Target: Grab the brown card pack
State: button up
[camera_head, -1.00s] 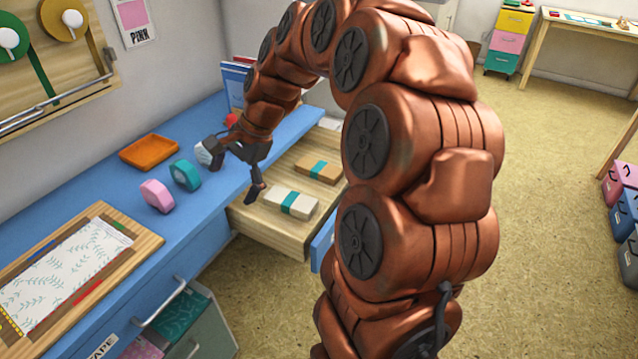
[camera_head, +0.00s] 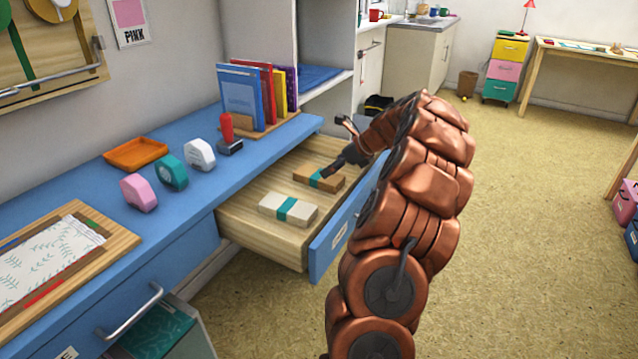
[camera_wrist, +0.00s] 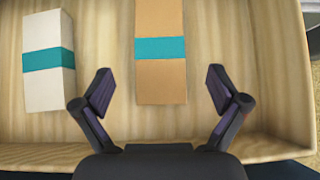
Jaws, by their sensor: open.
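The brown card pack (camera_head: 330,181) with a teal band lies in the open drawer (camera_head: 246,212), behind the white pack in the head view. In the wrist view the brown pack (camera_wrist: 161,80) lies ahead, its near end between the spread fingers. My gripper (camera_wrist: 159,88) is open and empty, with a finger on each side and gaps to the pack. In the head view my gripper (camera_head: 335,150) is over the drawer at the brown pack and partly covers it. A white card pack (camera_head: 288,209) with a teal band lies beside it; it also shows in the wrist view (camera_wrist: 46,90).
The drawer's blue front (camera_head: 340,235) and wooden walls surround the packs. On the blue desk stand pink (camera_head: 138,193), teal (camera_head: 171,172) and white (camera_head: 200,154) rounded items, an orange tray (camera_head: 135,153), a red-handled stamp (camera_head: 227,130) and books (camera_head: 255,95).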

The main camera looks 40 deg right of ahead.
aim_at(319, 174)
jog(key=shift+b+x, duration=1.05)
jog(key=shift+x, duration=2.5)
jog(key=shift+r, duration=0.1)
jog(key=c, duration=1.4)
